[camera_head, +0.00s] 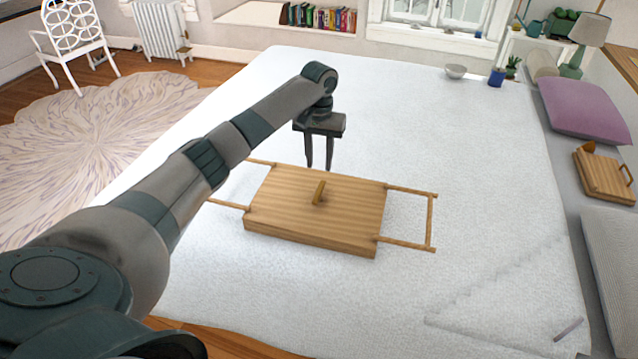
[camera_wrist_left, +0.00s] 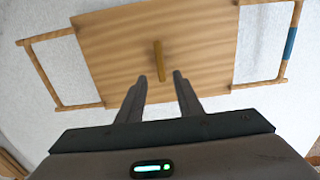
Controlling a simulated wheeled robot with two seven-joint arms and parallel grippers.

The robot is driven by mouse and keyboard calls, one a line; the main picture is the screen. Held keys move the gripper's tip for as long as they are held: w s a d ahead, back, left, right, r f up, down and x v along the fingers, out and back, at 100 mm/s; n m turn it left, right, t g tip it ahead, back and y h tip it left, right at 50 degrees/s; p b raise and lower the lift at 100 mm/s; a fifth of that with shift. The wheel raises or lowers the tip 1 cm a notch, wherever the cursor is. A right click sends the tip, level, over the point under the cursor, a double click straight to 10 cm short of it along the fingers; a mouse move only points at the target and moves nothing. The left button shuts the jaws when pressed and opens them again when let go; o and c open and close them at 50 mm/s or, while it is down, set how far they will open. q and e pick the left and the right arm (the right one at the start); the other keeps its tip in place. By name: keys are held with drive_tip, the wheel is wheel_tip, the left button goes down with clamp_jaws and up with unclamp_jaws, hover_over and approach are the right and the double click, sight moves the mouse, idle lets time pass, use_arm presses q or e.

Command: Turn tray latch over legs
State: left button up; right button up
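The wooden tray (camera_head: 345,222) lies upside down on the white bed, with its underside up. Its folding legs (camera_head: 432,222) stick out flat at the left and right ends; they also show in the left wrist view (camera_wrist_left: 40,75). The latch (camera_head: 319,192) is a small wooden bar at the middle of the tray; in the left wrist view the latch (camera_wrist_left: 159,61) lies between and beyond the fingertips. My left gripper (camera_head: 319,168) points down above the tray's far edge, apart from the latch. Its fingers (camera_wrist_left: 160,77) are open and empty. My right gripper is not in view.
The white bed (camera_head: 480,150) is clear around the tray. A purple pillow (camera_head: 583,108), a wooden box-like object (camera_head: 604,177) and a striped pillow (camera_head: 608,262) lie along the right side. A bowl (camera_head: 456,71) and a blue cup (camera_head: 497,77) stand at the back.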

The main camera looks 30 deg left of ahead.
sight(319, 191)
use_arm(q)
wheel_tip(319, 191, down, 10)
drive_tip(key=shift+f+p, duration=0.1)
drive_tip(key=shift+p, duration=0.6)
clamp_jaws()
